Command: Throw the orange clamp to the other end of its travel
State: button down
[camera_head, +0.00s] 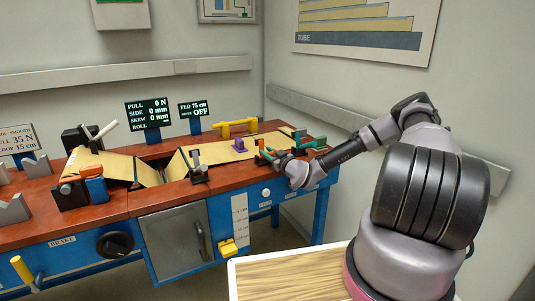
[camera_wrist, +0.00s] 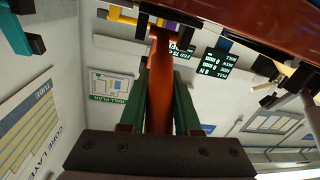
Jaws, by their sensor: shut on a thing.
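The orange clamp shows in the wrist view as a long orange-brown bar (camera_wrist: 160,92) lying between the two dark green fingers of my gripper (camera_wrist: 164,68). Its far end reaches toward the red-brown bench edge at the top of that view. In the head view my gripper (camera_head: 271,156) is at the right part of the bench, low over its front edge. A small orange piece (camera_head: 262,145) shows at the fingertips there. My gripper is shut on the orange clamp. The fingers and hand hide much of the clamp in the head view.
The red-brown bench (camera_head: 150,204) carries tan paper sheet (camera_head: 222,151), a small purple block (camera_head: 239,145) and a yellow bar (camera_head: 236,128) behind. A dark upright post (camera_head: 197,168) stands left of my gripper. Display screens (camera_head: 148,112) stand at the back. A wooden-topped surface (camera_head: 290,277) is in front.

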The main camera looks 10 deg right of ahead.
aim_at(260, 141)
dwell(0.6)
jog(key=w+r+g, duration=0.1)
jog(key=g+h, duration=0.1)
jog(key=g, duration=0.1)
jog(key=shift+w+a+r+h, duration=0.25)
jog(key=shift+w+r+h, duration=0.05)
jog(key=shift+w+r, duration=0.1)
jog(key=g, duration=0.1)
jog(key=w+g+h, duration=0.1)
jog(key=w+g, duration=0.1)
jog(key=shift+a+r+g, duration=0.35)
jog(key=shift+r+g, duration=0.05)
jog(key=w+g, duration=0.1)
jog(key=w+g+h, duration=0.1)
jog(key=g, duration=0.1)
jog(key=shift+a+m+h, duration=0.3)
jog(key=g, duration=0.1)
jog(key=w+g, duration=0.1)
jog(key=g, duration=0.1)
jog(key=shift+w+a+f+h, duration=0.2)
jog(key=shift+f+h, duration=0.1)
jog(key=shift+h, duration=0.1)
jog(key=shift+w+f+g, duration=0.2)
jog(key=shift+w+g, duration=0.05)
jog(key=shift+g, duration=0.25)
jog(key=shift+f, duration=0.1)
